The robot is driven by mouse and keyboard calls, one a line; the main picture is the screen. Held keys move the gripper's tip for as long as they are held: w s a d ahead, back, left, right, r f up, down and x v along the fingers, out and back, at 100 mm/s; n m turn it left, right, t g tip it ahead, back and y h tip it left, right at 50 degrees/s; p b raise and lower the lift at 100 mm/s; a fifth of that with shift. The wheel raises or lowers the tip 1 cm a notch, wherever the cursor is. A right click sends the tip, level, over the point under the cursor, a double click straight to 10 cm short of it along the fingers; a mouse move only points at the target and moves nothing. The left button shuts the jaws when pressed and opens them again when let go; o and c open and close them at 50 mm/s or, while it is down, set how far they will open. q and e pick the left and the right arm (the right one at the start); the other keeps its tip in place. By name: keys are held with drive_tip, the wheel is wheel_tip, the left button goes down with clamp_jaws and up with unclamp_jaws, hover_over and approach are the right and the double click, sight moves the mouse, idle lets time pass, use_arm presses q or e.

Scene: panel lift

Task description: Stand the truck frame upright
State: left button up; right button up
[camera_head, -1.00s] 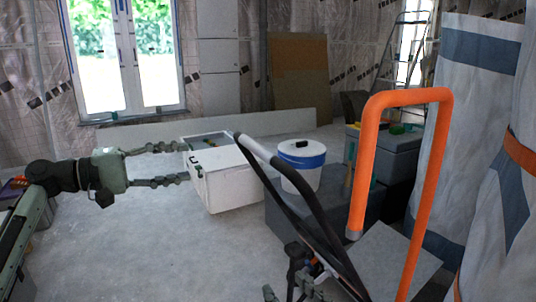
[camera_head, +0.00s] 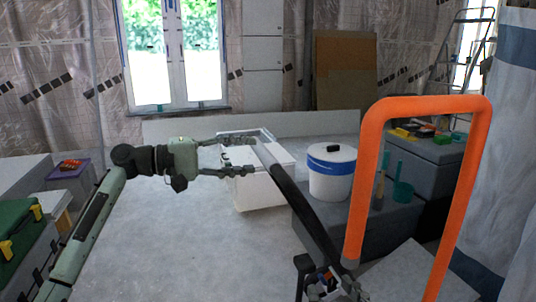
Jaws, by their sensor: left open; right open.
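An orange tubular hoop (camera_head: 367,175), likely the truck frame's handle, rises at the right with its curved top up. A long dark bar (camera_head: 300,208) slants from its lower left end up to the left. Whether bar and hoop are one piece I cannot tell. My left gripper (camera_head: 250,156) is open, pointing right, its two fingers apart just left of the bar's upper end. Contact is not clear. My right gripper (camera_head: 325,285) shows only partly at the bottom, by the bar's lower end. It is open; its fingertips are hard to make out.
A white box (camera_head: 262,190) stands behind my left gripper. Grey cases (camera_head: 430,158) stand at the right. A green toolbox (camera_head: 18,240) is at far left. The floor (camera_head: 190,250) is clear in the middle.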

sight(257, 154)
use_arm(q)
drive_tip(key=x, duration=0.5)
clamp_jaws()
idle(0.5)
